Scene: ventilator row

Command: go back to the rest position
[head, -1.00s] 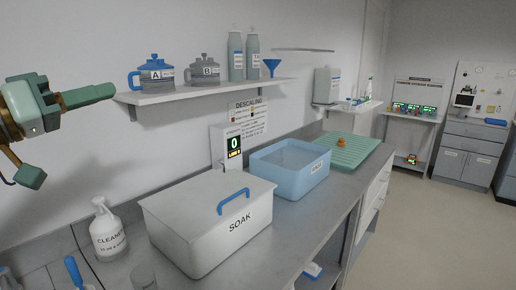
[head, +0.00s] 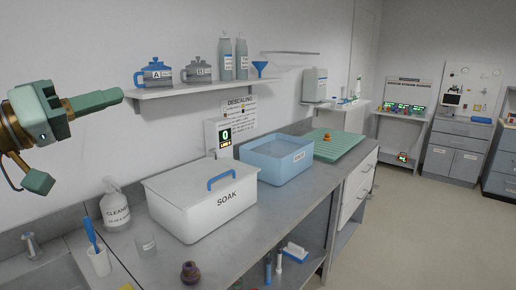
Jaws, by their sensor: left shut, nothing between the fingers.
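My left gripper (head: 108,99) is at the upper left, held in the air in front of the wall. Its green fingers are shut and empty, and they point right toward the left end of the wall shelf. It touches nothing that I can see. My right gripper is out of view.
A lidded SOAK box (head: 205,210), a blue tub (head: 268,172) and a green drain mat (head: 345,143) stand on the grey counter. A cleaner bottle (head: 115,208) and a cup with a blue brush (head: 99,262) are at left. Jugs A (head: 155,75) and B (head: 199,72) sit on the shelf.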

